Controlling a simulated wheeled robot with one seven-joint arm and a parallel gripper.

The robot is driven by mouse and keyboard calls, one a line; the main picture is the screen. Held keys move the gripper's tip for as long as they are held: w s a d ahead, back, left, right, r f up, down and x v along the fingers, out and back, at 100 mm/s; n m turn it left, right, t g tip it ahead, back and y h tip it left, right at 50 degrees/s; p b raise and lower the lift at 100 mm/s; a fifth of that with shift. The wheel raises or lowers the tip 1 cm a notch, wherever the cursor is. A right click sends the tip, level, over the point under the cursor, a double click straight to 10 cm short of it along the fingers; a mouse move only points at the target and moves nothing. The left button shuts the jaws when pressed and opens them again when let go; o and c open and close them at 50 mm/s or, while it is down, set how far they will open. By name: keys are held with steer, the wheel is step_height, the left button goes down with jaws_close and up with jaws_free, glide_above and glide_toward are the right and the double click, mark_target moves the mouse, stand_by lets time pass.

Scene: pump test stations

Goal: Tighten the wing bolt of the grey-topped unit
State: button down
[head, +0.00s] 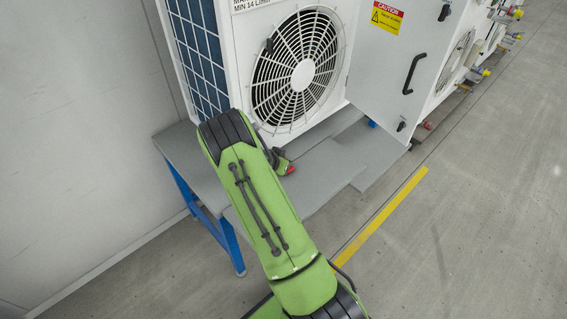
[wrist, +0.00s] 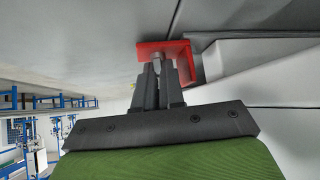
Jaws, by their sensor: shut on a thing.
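A red angular piece (wrist: 165,50) is at my fingertips in the wrist view, close against a grey surface. My gripper (wrist: 158,70) is shut on it; the fingers hide part of it, and I cannot tell whether it is the wing bolt. In the head view the red piece (head: 287,169) shows just past the end of my green arm, above a grey bench and below a fan unit. My arm hides most of the gripper there. The white fan unit (head: 240,60) has its top out of view, so I cannot see a grey top.
The grey bench (head: 190,155) has blue legs. A cabinet door (head: 395,60) with a black handle and caution label stands right of the fan. More units (head: 470,50) line the back right. A yellow line (head: 380,225) crosses open concrete floor. A pale wall (head: 80,120) is at left.

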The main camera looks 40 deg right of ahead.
steer(key=shift+w+d+r, duration=0.15)
steer(key=shift+r, duration=0.05)
steer(key=c, duration=1.3)
jaws_free()
steer(key=shift+o, duration=0.3)
steer(key=shift+f, duration=0.1)
